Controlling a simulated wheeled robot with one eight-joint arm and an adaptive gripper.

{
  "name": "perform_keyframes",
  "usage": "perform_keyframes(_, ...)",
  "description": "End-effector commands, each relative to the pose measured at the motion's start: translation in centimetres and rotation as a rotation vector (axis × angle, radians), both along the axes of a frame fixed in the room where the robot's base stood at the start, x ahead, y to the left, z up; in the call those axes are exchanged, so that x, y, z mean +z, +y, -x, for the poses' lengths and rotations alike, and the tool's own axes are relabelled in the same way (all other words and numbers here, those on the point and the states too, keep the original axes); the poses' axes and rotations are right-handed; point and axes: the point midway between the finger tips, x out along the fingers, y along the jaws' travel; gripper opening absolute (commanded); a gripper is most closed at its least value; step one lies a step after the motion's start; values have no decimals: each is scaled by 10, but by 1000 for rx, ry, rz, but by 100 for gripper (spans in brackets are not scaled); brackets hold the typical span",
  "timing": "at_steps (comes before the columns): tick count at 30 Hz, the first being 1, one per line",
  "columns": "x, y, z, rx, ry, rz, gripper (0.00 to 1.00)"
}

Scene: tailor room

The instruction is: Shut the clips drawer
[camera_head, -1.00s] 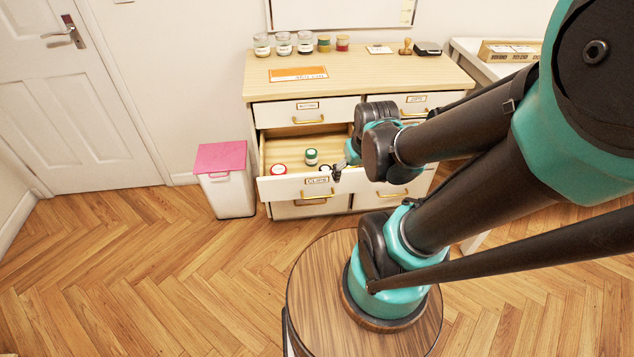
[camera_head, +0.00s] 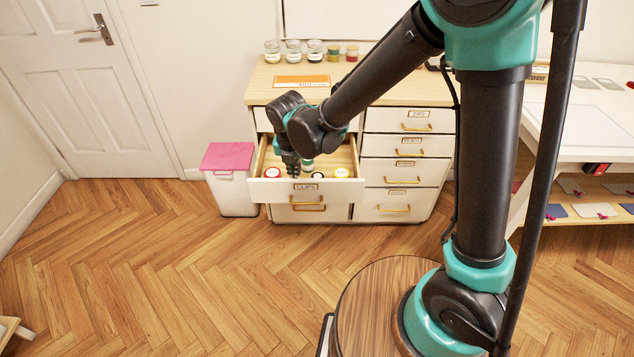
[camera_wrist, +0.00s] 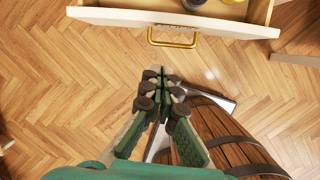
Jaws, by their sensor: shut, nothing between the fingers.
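The clips drawer (camera_head: 335,191), with a white front and a "CLIPS" label (camera_head: 305,187), stands pulled out of the left column of the dresser. My gripper (camera_head: 293,172) points down and overlaps the drawer's front in the head view. In the wrist view its fingers (camera_wrist: 162,80) are together and empty. There the drawer front (camera_wrist: 120,17) and its brass handle (camera_wrist: 173,41) lie above the fingertips in the picture, with a visible gap of floor between.
The dresser's right column of drawers (camera_head: 410,145) is shut. A white bin with a pink lid (camera_head: 228,157) stands left of the dresser. A white table (camera_head: 590,120) is at right. The floor (camera_head: 180,270) in front is clear.

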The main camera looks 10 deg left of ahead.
Motion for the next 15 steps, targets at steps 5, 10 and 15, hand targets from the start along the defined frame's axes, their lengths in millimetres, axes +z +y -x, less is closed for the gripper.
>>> perform_keyframes(5, -7, 21, 10, 132, -6, 33, 0)
perform_keyframes(10, -21, 22, 6, 136, -7, 34, 0)
perform_keyframes(15, -46, 23, 0, 134, -7, 34, 0)
